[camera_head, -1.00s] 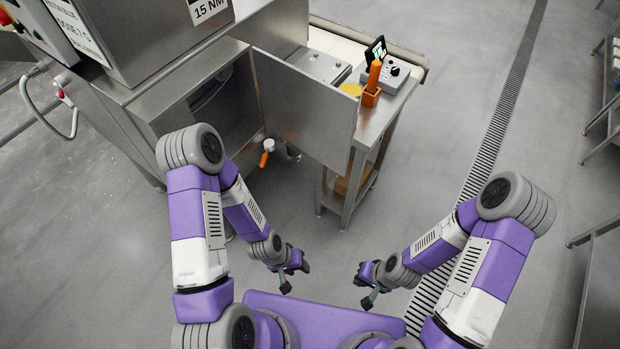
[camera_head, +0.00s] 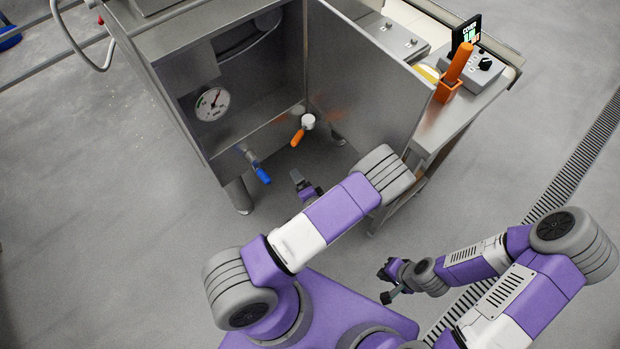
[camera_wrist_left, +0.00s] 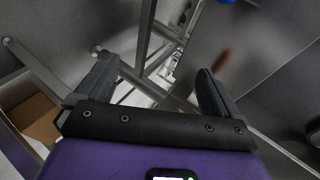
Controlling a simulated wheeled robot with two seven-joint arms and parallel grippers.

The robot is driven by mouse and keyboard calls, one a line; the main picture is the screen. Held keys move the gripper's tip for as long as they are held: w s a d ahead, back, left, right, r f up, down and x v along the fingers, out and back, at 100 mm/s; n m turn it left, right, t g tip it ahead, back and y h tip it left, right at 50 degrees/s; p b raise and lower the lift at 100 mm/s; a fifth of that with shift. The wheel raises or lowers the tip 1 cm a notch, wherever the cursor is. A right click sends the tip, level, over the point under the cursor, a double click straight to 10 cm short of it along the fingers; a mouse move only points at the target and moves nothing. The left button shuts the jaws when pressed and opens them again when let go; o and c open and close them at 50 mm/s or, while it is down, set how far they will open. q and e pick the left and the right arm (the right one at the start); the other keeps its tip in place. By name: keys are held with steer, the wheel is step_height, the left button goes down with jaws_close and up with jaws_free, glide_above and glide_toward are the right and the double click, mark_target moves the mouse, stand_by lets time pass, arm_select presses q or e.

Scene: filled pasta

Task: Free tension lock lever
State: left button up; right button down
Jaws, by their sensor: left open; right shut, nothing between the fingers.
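An orange-handled lever with a white round joint (camera_head: 297,137) sticks out low at the open cabinet. A blue-handled lever (camera_head: 262,174) hangs left of it. Which is the tension lock lever I cannot tell. My left gripper (camera_head: 305,186) is below the orange handle and right of the blue one in the head view, apart from both by appearance. The left wrist view shows its fingers (camera_wrist_left: 155,78) spread and empty. A blurred orange-brown patch (camera_wrist_left: 222,60) shows on the metal there, perhaps a reflection. My right gripper (camera_head: 388,284) is shut and empty, low over the floor.
The open cabinet door (camera_head: 365,95) stands right of the levers. A dial gauge (camera_head: 212,104) is inside the cabinet. The side table (camera_head: 445,125) holds an upright orange handle (camera_head: 460,62) and a control box (camera_head: 482,66). The cabinet leg (camera_head: 240,196) stands at left. The foreground floor is clear.

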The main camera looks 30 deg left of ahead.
mark_target(298, 139)
arm_select(q)
steer(key=w+r+m+t+y+b, duration=0.3)
steer(key=w+r+t, duration=0.1)
steer(key=r, duration=0.1)
steer(key=shift+y, duration=0.4)
steer(key=shift+w+d+r+b+x, duration=0.1)
steer(key=shift+r+b+x, duration=0.1)
steer(key=shift+x, duration=1.8)
steer(key=shift+w+d+r+b+x, duration=0.1)
steer(key=shift+r+b+x, duration=0.1)
steer(key=shift+x, duration=1.75)
steer(key=shift+w+d+r+b+x, duration=0.1)
steer(key=shift+r+b+x, duration=0.1)
steer(key=shift+x, duration=1.8)
arm_select(e)
steer(key=shift+f, duration=2.8)
arm_select(q)
steer(key=shift+c, duration=0.4)
steer(key=c, duration=1.4)
steer(key=shift+d, duration=0.1)
steer(key=shift+c, duration=0.4)
